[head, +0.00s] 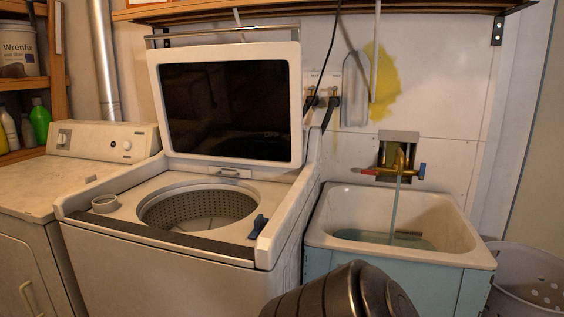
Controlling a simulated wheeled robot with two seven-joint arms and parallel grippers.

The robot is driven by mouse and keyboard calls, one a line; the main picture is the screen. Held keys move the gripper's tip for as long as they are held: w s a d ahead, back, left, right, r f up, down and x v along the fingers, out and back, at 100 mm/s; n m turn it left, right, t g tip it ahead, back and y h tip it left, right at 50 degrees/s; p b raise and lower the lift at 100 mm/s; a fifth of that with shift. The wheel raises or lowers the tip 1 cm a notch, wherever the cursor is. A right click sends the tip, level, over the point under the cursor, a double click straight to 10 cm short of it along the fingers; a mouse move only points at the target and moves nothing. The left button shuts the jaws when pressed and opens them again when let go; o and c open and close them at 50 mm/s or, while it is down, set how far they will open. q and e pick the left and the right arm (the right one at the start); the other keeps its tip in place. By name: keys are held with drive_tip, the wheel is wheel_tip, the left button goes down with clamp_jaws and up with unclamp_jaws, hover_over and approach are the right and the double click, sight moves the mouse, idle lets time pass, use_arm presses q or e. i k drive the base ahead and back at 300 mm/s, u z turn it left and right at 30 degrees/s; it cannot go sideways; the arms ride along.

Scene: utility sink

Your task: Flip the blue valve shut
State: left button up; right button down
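The blue valve (422,171) is a small blue handle on the right side of the brass tap (399,160), in a recessed wall box above the sink. A red handle (371,171) sticks out to the left of the same tap. A stream of water (395,205) runs from the tap into the white utility sink (460,255), where water stands in the basin. Neither of my grippers shows in the head view. A dark rounded, ribbed shape covers the bottom centre, in front of the sink's lower left.
A washing machine (180,246) with its lid (225,160) up stands left of the sink, a small blue object (258,225) on its front right corner. A pale laundry basket (535,275) stands right of the sink. A shelf (330,9) runs overhead. The space above the basin looks clear.

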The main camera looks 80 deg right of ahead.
sight(421, 174)
drive_tip(key=u, duration=0.1)
drive_tip(key=k, duration=1.85)
drive_tip(key=z, duration=1.6)
drive_tip(key=i, duration=0.15)
drive_tip(key=z, duration=0.3)
